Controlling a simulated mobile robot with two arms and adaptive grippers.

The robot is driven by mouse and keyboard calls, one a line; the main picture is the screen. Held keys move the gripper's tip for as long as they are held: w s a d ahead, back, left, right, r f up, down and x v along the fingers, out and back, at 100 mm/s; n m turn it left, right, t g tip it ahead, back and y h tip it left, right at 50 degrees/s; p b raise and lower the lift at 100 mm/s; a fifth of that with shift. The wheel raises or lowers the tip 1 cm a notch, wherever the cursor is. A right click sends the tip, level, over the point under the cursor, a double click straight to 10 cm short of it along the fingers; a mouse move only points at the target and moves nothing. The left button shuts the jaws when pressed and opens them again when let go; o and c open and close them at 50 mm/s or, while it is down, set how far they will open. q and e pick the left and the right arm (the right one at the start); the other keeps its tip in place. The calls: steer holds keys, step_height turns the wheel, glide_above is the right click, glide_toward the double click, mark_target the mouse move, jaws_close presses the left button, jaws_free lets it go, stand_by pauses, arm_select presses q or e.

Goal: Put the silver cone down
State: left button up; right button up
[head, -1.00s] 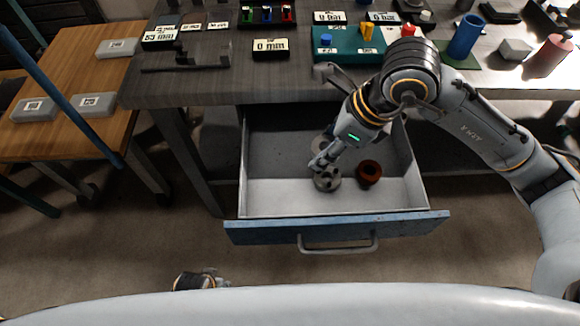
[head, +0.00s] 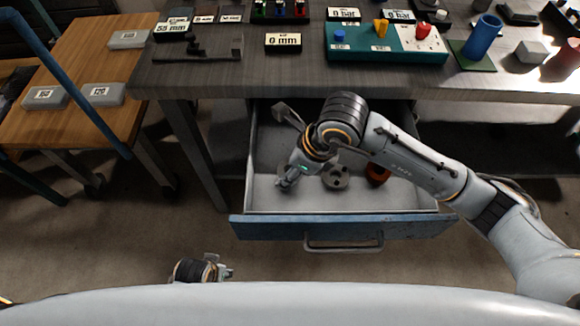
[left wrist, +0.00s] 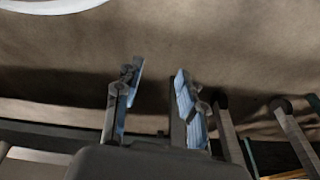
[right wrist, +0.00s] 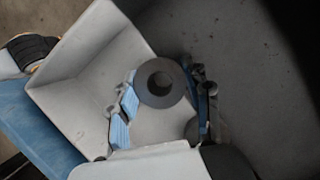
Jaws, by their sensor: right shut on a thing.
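My right gripper (head: 286,183) is low in the front left part of the open drawer (head: 262,197). In the right wrist view its fingers (right wrist: 160,95) are shut on a grey round thing with a hole, which I take for the silver cone (right wrist: 145,90). The drawer's corner is close on the left there. In the head view the cone is mostly hidden by the gripper, and I cannot tell whether it touches the drawer floor. My left gripper (head: 227,272) is open and empty in front of the drawer; its spread fingers (left wrist: 157,82) show in the left wrist view.
A grey roll (head: 336,177) and a red-brown roll (head: 376,174) stand in the drawer right of my gripper. The drawer's blue front (head: 340,228) with handle faces me. The worktop (head: 300,75) overhangs behind. A wooden side table (head: 80,75) is left.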

steer(key=o, duration=1.4)
arm_select(q)
steer(key=shift+r, duration=0.2)
arm_select(e)
steer(key=shift+r, duration=0.15)
arm_select(q)
steer(key=s+f, duration=0.1)
steer(key=s+f+p, duration=0.1)
steer(key=f, duration=0.1)
steer(key=s+f, duration=0.1)
steer(key=f, duration=0.1)
steer(key=shift+a, duration=0.2)
arm_select(e)
steer(key=v, duration=1.2)
